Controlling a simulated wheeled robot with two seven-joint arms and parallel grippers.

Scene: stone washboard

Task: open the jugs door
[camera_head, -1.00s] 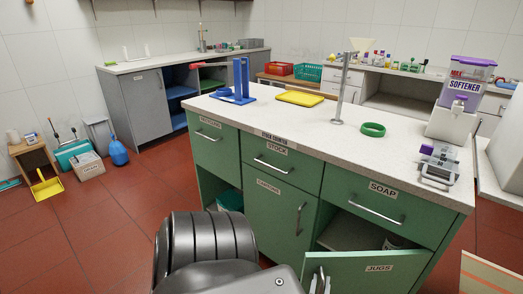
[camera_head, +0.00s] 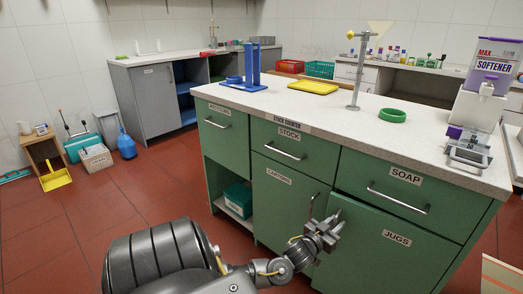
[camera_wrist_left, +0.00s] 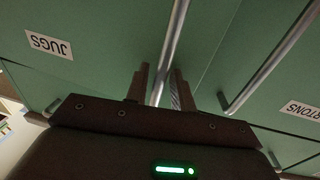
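The green door labelled JUGS (camera_head: 396,239) is below the SOAP drawer (camera_head: 400,190) at the right of the counter front. It stands nearly flush, with a narrow gap along its upper left edge. My left gripper (camera_head: 326,234) is at the door's left edge. The left wrist view shows the JUGS door (camera_wrist_left: 95,75) and its metal bar handle (camera_wrist_left: 174,32) running between the two fingertips (camera_wrist_left: 160,85). The fingers stand apart on either side of the bar, with small gaps visible. My right gripper is not in view.
The CARTONS door (camera_head: 280,205) with its bar handle is just left of the gripper. An open shelf with a teal box (camera_head: 238,199) is farther left. The counter top (camera_head: 300,105) holds a blue stand, yellow tray and green ring.

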